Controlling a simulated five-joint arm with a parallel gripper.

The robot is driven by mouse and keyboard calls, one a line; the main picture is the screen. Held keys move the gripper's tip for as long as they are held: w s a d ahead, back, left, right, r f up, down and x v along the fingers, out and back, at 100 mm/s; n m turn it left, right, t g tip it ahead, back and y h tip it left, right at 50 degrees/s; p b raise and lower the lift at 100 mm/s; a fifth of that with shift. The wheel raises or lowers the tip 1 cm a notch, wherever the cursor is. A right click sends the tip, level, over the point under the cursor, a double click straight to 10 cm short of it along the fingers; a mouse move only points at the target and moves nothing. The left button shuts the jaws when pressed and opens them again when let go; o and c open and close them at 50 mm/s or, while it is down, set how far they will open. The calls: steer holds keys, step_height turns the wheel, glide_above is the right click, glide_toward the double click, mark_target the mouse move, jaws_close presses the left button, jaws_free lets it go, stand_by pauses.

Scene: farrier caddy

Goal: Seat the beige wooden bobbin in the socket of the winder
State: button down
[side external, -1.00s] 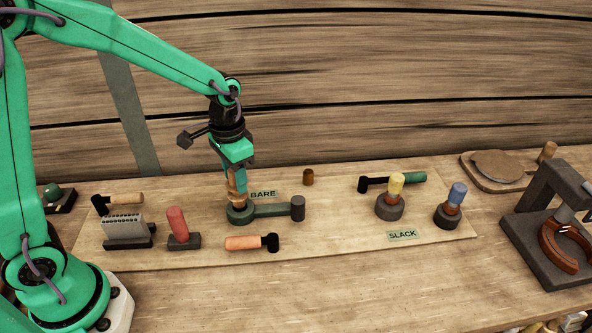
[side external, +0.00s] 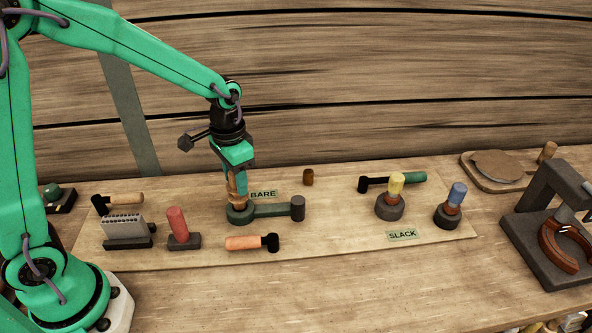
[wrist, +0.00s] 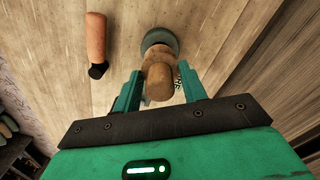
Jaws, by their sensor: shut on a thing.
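The beige wooden bobbin (side external: 239,195) is upright between the jaws of my gripper (side external: 238,180), which is shut on it. In the wrist view the bobbin (wrist: 158,76) stands between the two green fingers (wrist: 160,88). Its lower end meets the round green base of the winder (side external: 240,215), which has an arm reaching right to a dark knob. The winder's round base also shows beyond the bobbin in the wrist view (wrist: 160,38). The bobbin hides the socket, so I cannot tell how deep it sits.
A BARE label (side external: 263,194) lies behind the winder's arm. An orange-handled tool (side external: 245,243) lies in front, and a red-handled block (side external: 178,228) stands left. Yellow-topped (side external: 396,184) and blue-topped (side external: 457,194) bobbins stand in dark bases at right. The board between is mostly clear.

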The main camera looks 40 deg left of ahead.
steer(key=shift+f, duration=1.5)
stand_by(2.2)
steer(key=c, duration=0.7)
jaws_free()
steer(key=shift+r, duration=0.1)
steer(key=shift+r, duration=3.85)
steer(key=shift+r, duration=2.25)
